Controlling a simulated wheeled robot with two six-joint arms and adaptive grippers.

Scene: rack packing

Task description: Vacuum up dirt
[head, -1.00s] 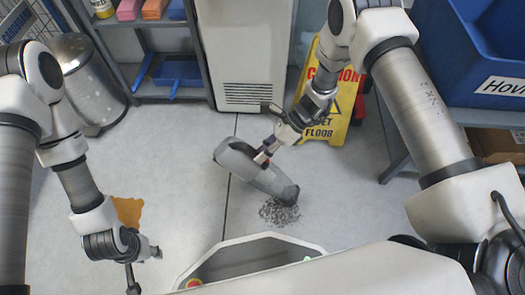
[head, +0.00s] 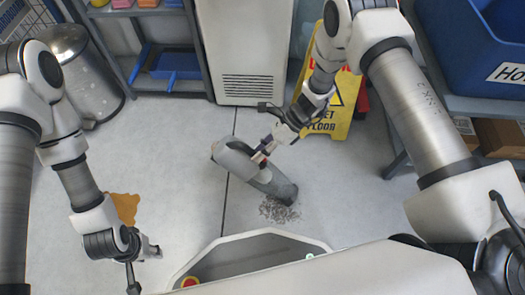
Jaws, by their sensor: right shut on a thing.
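A grey handheld vacuum (head: 236,160) is held low over the floor in the middle of the head view. My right gripper (head: 262,153) is shut on its handle. The vacuum's nozzle end points down and right, at the upper part of a pile of dark grey dirt (head: 279,211). Whether the nozzle touches the floor I cannot tell. An orange-brown patch (head: 124,207) lies on the floor at the left, beside my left arm. My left gripper (head: 146,262) is empty, low at the left, with its fingers apart.
A yellow caution sign (head: 343,112) stands behind my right arm. A metal bin (head: 85,75) and a shelf with a blue dustpan (head: 176,64) are at the back left. A white cabinet (head: 245,60) stands at the back. A blue tub (head: 480,45) is at the right.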

